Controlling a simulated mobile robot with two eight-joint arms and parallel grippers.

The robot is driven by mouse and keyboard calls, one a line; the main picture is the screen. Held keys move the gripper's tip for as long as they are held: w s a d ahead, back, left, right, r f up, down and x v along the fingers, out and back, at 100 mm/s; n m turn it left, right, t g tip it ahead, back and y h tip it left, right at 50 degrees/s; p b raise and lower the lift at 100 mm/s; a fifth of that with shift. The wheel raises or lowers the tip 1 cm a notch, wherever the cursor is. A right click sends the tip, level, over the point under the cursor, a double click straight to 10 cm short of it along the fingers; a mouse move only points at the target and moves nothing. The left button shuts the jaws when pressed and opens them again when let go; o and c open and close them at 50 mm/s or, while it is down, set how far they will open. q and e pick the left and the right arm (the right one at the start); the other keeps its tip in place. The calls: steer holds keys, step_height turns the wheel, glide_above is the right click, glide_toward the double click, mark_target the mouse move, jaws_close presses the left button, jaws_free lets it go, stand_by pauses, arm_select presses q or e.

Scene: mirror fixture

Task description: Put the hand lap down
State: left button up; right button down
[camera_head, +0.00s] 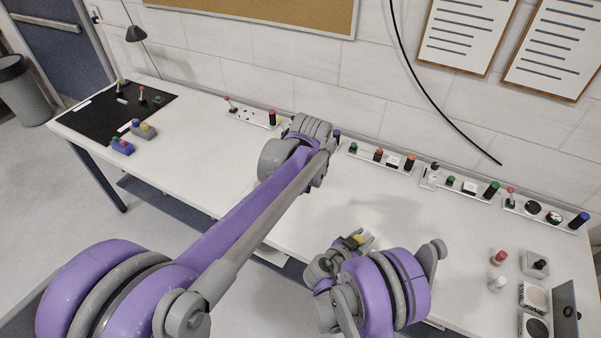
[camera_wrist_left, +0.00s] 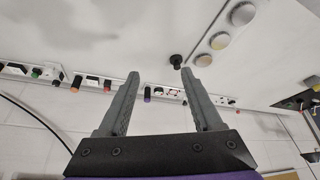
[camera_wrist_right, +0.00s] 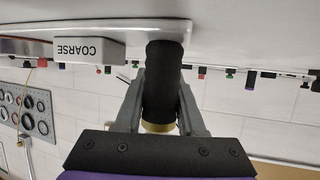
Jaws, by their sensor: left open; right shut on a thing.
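In the right wrist view the hand lap, a black cylindrical handle (camera_wrist_right: 163,80) with a brass-coloured end (camera_wrist_right: 158,127), is between the fingers of my right gripper (camera_wrist_right: 160,110), which is shut on it. The far end of the handle overlaps a white plate; I cannot tell whether they touch. In the head view my right gripper (camera_head: 352,242) is over the front part of the white bench, with a small yellowish part showing. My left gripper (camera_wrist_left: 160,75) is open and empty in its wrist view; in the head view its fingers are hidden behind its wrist.
A white block marked COARSE (camera_wrist_right: 88,50) is beside the handle. At the bench's right are a plate marked FINE (camera_head: 535,326), a red-topped knob (camera_head: 498,257) and a white knob (camera_head: 497,283). Switch strips (camera_head: 378,156) line the wall.

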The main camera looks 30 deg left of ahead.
arm_select(q)
steer(key=w+a+f+n+g+y, duration=0.1)
steer(key=w+a+f+n, duration=0.1)
steer(key=w+a+f, duration=0.45)
steer(key=w+a+f+n, duration=0.2)
steer(key=w+a+f, duration=0.15)
steer(key=w, duration=0.55)
steer(key=x, duration=1.3)
steer(key=shift+s+a, duration=0.1)
steer(key=shift+s, duration=0.15)
steer(key=shift+c, duration=0.2)
jaws_close()
